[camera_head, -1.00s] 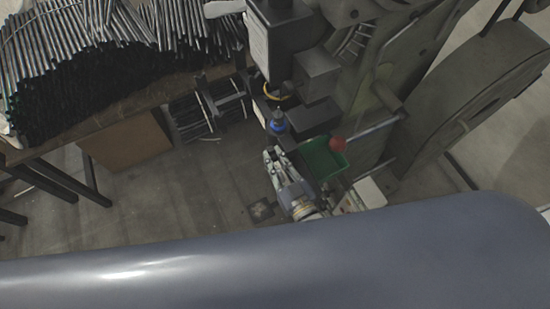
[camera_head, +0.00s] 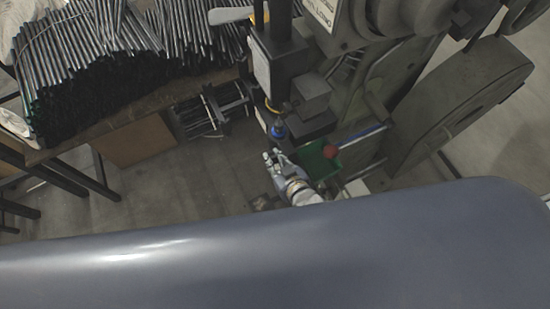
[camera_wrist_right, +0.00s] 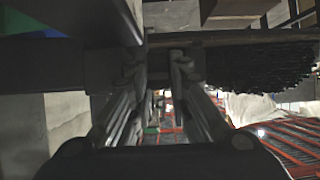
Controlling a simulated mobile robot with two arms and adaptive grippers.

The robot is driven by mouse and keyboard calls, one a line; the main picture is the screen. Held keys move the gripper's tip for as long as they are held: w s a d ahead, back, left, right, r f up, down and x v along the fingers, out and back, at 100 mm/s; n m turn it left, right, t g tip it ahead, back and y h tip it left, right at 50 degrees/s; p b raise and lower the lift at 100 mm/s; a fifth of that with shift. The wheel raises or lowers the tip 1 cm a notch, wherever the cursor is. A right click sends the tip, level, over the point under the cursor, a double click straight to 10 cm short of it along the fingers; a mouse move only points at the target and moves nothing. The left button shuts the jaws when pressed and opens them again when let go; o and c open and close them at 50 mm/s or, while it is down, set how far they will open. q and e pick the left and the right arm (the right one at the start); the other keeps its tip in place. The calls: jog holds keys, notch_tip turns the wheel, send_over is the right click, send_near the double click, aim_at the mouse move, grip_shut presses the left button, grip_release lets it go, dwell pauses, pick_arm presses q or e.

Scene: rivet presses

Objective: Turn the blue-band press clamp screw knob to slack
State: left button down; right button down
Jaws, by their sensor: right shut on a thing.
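The blue-band press (camera_head: 310,95) stands right of centre in the head view, with a blue band (camera_head: 278,131) low on its dark front. My right gripper (camera_head: 270,157) is just below the blue band in the head view. In the right wrist view, the two fingers of my right gripper (camera_wrist_right: 158,68) are shut on a small dark piece, the clamp screw knob (camera_wrist_right: 158,66), mostly hidden between the fingertips. How far the knob is turned cannot be seen. My left gripper is not in view.
A green bin (camera_head: 318,160) and a red ball knob (camera_head: 331,151) on a lever are right of my gripper. A table (camera_head: 120,118) stacked with metal rods (camera_head: 90,70) stands at left.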

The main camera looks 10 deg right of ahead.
jog(key=shift+g, duration=0.6)
jog(key=c, duration=1.5)
grip_release()
jog(key=shift+w, duration=0.1)
jog(key=v, duration=1.2)
jog(key=shift+a, duration=0.2)
